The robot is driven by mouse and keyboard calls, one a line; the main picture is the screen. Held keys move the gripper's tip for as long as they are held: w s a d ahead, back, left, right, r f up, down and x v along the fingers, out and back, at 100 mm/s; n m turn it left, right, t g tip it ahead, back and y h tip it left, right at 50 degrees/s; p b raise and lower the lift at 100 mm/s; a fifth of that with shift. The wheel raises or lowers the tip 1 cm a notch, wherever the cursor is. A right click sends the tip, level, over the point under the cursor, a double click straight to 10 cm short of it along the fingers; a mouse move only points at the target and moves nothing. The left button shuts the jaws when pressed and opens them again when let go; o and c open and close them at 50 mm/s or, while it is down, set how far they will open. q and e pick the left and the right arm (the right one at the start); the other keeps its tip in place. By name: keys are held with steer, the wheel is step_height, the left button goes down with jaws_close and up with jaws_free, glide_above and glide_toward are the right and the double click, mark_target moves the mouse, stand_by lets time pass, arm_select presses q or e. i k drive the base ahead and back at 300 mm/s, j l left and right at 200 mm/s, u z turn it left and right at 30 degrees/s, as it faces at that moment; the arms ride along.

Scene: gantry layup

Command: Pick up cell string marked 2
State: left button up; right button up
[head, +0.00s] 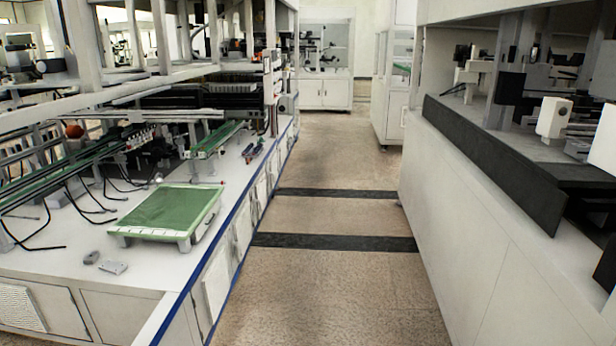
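I cannot make out a cell string marked 2 in the head view. A green-topped tray or plate (168,211) with a white front edge lies on the white bench at the left. Behind it, a long narrow green strip (215,138) sits on the bench, and long green rails (75,158) run in from the left edge. No number is readable on any of them. Neither of my grippers shows in this view.
The white bench (230,195) with a blue edge stands at the left, under a gantry frame (110,95). Two small grey items (112,267) lie near its front. A free aisle floor (335,275) with dark bands runs ahead. A white machine cabinet (470,230) bounds the right.

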mark_target(255, 151)
steer(key=i, duration=2.8)
steer(key=i+u, duration=0.15)
steer(key=i, duration=0.3)
steer(key=i+l+u, duration=0.15)
steer(key=i, duration=0.35)
steer(key=i+l+u, duration=0.2)
steer(key=i, duration=0.25)
steer(key=i+l+u, duration=0.2)
steer(key=i, duration=0.15)
steer(key=i+l+u, duration=0.25)
steer(key=i+j, duration=0.05)
steer(key=i, duration=0.05)
